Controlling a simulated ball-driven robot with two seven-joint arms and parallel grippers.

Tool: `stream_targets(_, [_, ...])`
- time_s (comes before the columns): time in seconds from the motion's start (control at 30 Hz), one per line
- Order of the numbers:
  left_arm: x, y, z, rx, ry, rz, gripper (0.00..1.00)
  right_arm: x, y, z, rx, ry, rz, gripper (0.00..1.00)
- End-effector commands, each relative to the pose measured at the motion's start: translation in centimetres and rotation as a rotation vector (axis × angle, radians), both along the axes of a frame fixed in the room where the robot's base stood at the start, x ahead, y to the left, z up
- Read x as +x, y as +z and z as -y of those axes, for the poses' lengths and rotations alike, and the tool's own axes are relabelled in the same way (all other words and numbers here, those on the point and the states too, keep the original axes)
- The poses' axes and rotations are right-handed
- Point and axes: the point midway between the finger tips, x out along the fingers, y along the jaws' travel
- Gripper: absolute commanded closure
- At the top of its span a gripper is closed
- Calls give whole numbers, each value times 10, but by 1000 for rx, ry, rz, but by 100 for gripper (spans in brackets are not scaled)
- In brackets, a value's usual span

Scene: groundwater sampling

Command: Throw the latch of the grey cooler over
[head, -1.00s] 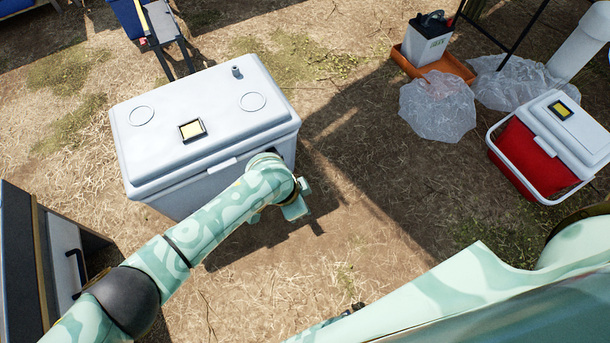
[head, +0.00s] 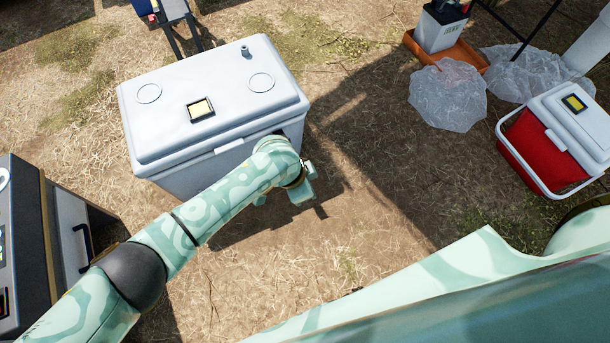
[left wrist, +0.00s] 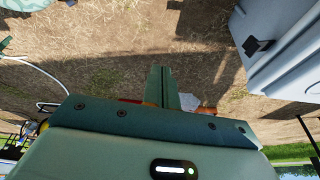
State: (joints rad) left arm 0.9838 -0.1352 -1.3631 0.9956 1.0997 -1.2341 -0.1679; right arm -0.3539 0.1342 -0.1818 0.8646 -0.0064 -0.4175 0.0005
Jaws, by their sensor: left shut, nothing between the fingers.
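The grey cooler (head: 165,118) stands on the ground at left centre in the head view, its lid down. A pale lip (head: 229,146) shows at its front edge. My left arm crosses the front right corner, hiding part of the front. My left gripper (head: 317,203) is just right of that corner, apart from the cooler. In the left wrist view its fingers (left wrist: 165,87) are together and empty. There the cooler (left wrist: 285,62) is at the upper right, with a black latch-like piece (left wrist: 258,45) on its side, clear of the fingers. My right gripper does not show.
A dark case (head: 75,235) with a handle stands at the lower left. A red and white cooler (head: 540,150) is at the right, with plastic bags (head: 448,95) and an orange tray (head: 415,50) behind. The straw ground between the coolers is open.

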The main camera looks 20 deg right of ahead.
Motion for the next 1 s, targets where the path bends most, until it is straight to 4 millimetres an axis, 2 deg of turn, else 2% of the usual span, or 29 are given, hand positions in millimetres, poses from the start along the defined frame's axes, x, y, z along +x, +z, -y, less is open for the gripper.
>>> stream_targets(0.43, [0, 0, 0, 0, 0, 0, 100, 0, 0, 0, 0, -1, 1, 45])
stream_targets(0.57, [0, 10, -2, 0, 1, 4, 100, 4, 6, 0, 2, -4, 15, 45])
stream_targets(0.67, [0, 30, -8, 1, 1, 7, 100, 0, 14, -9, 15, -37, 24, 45])
stream_targets(0.9, [-1, 97, -28, 0, 1, 10, 100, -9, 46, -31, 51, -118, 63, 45])
stream_targets(1.0, [-1, 120, -35, 1, 0, 10, 100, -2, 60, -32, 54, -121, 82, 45])
